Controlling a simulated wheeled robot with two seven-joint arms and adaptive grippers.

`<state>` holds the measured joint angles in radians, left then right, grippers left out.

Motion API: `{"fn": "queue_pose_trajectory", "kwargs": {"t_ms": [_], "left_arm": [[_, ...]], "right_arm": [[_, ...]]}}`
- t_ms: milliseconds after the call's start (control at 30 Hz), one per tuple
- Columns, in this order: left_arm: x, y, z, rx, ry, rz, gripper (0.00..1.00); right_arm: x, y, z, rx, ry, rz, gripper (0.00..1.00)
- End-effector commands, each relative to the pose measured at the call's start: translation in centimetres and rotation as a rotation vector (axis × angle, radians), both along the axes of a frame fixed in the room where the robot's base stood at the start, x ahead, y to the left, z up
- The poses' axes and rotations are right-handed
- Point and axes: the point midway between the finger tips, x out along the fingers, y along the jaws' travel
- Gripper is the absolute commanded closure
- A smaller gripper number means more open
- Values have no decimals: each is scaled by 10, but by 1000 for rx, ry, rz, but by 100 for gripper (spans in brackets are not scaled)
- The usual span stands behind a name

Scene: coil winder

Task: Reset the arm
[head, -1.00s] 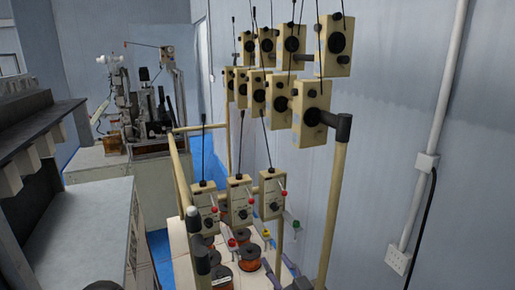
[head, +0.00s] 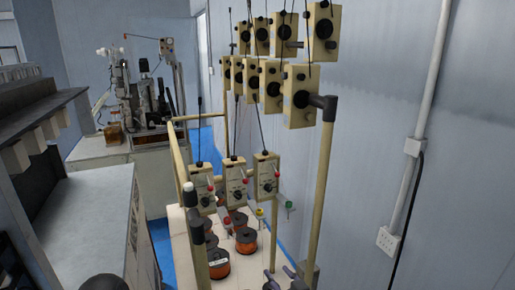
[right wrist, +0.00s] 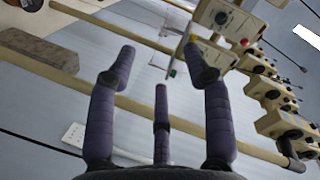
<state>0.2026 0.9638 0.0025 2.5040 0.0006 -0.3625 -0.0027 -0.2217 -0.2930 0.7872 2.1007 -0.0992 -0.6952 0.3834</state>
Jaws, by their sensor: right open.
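My right gripper (head: 280,273) shows at the bottom of the head view, with only its purple-grey finger tips in sight beside the winder's front post. In the right wrist view my right gripper (right wrist: 160,72) has its three fingers spread, open and empty. A pale rail (right wrist: 230,125) runs behind the fingers there. A cream tensioner box (right wrist: 226,17) with a dark dial is just past one fingertip; whether they touch I cannot tell. My left gripper is not in view.
Cream tensioner boxes (head: 301,96) hang in rows on the pale frame (head: 325,180). Orange wire spools (head: 218,264) stand on the light table below. A grey-topped cabinet (head: 95,215) stands at left, another machine (head: 150,105) at the back. Blue floor shows between.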

Motion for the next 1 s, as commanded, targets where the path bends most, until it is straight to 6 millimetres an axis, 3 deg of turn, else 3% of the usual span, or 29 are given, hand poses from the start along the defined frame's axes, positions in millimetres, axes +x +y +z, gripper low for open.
{"fn": "queue_pose_trajectory", "kwargs": {"t_ms": [267, 467, 767, 1000], "left_arm": [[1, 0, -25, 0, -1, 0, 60], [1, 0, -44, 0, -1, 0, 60], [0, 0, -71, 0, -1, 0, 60], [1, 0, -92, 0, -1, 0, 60]], "right_arm": [[-5, -15, -123, -103, 233, 6, 49], [-27, -27, -221, -176, 432, 32, 49], [-86, -41, -356, -247, 732, 98, 49], [-153, -44, -447, -267, 964, 176, 49]]}}
